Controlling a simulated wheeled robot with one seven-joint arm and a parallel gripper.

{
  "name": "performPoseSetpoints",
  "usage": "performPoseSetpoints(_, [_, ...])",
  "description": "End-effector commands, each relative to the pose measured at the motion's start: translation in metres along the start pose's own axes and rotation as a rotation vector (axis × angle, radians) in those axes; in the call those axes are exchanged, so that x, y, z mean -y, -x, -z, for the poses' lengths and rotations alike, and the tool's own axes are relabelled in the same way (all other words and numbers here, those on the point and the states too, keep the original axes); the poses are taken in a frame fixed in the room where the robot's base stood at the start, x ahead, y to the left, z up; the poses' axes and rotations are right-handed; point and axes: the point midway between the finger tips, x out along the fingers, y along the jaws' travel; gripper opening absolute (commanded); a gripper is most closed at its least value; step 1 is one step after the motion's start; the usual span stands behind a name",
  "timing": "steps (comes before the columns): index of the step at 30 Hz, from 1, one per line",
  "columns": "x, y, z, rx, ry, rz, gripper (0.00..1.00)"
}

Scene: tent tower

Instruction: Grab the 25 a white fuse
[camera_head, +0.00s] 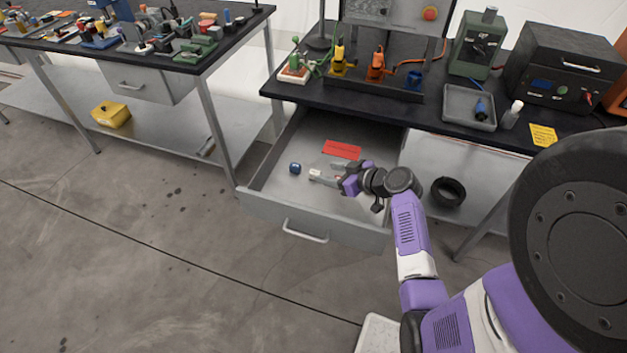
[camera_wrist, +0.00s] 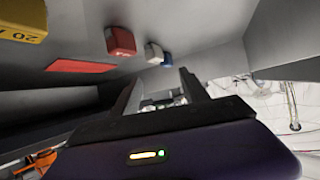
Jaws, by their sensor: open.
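The white fuse (camera_wrist: 153,53) is in the open drawer, between a red fuse (camera_wrist: 120,42) and a blue fuse (camera_wrist: 167,60) in the wrist view. In the head view, a small white piece (camera_head: 315,174), which looks like the same fuse, lies right of the blue fuse (camera_head: 295,168). My gripper (camera_head: 332,172) is inside the drawer, low, with its fingers pointing left towards the white piece. In the wrist view my gripper (camera_wrist: 166,88) is open, and the white fuse shows beyond its fingertips. I cannot tell whether they touch. No rating is readable on the white fuse.
The drawer (camera_head: 285,205) has walls on every side of my gripper. A red flat label (camera_head: 342,149) lies behind it. A yellow fuse (camera_wrist: 24,20) marked 20 shows in the wrist view. The black worktop (camera_head: 440,112) with devices and a grey tray (camera_head: 468,107) stands above and behind.

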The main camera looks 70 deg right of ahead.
Motion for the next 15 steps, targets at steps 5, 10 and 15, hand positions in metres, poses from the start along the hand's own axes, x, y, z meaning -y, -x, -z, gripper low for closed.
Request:
performPoseSetpoints(5, [0.000,-0.009,-0.017,0.000,0.000,0.000,0.53])
performPoseSetpoints(10, [0.000,-0.019,-0.016,-0.001,-0.001,0.001,0.53])
performPoseSetpoints(15, [-0.001,-0.035,-0.015,0.000,-0.001,0.000,0.53])
